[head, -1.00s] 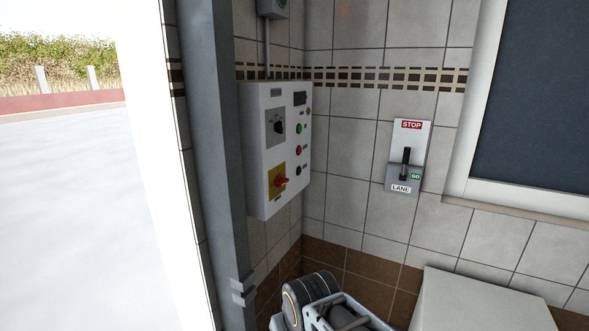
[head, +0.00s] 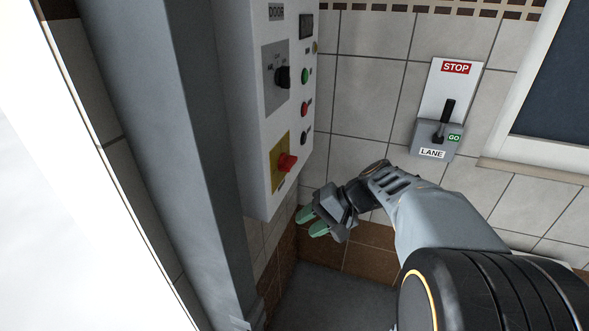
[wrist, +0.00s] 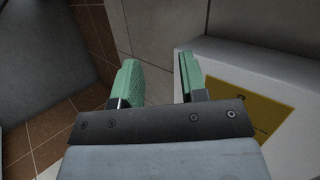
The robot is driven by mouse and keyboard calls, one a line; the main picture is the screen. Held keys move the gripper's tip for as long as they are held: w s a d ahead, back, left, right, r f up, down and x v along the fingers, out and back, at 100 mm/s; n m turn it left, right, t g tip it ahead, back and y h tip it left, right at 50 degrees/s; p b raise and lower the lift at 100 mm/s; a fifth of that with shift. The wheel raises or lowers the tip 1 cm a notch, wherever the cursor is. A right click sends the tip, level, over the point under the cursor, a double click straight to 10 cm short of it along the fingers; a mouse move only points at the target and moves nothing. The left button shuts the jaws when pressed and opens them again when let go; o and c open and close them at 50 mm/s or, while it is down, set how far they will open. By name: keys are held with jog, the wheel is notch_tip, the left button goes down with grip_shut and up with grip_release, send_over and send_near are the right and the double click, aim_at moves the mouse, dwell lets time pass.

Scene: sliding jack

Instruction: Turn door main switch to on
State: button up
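The red main switch (head: 287,162) sits on a yellow plate (head: 279,178) low on the white door control box (head: 247,181). Its position marks are too small to read. In the head view my gripper (head: 310,221) is below and slightly right of the red switch, apart from it. In the wrist view my gripper (wrist: 158,62) has its two green fingers spread with nothing between them. The yellow plate (wrist: 248,108) shows at the right there, outside the fingers; the red knob is not visible in that view.
Above the red switch is a black rotary knob (head: 283,77), with green, red and black buttons beside it. A STOP/GO lane lever (head: 444,120) is on the tiled wall to the right. A grey post (head: 165,150) stands left of the box.

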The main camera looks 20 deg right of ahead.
jog(key=w+d+r+m+t+y, duration=0.2)
jog(key=w+d+t+y, duration=0.1)
jog(key=w+d, duration=0.2)
jog(key=t+y+b, duration=0.1)
jog(key=t+y, duration=0.1)
jog(key=t, duration=0.2)
send_near(288, 163)
jog(key=p+x, duration=0.2)
jog(key=x, duration=0.6)
jog(key=shift+w+d+f+t, duration=0.2)
jog(key=shift+w+f+t, duration=0.1)
jog(key=shift+f, duration=0.1)
jog(key=shift+c, duration=0.4)
grip_shut()
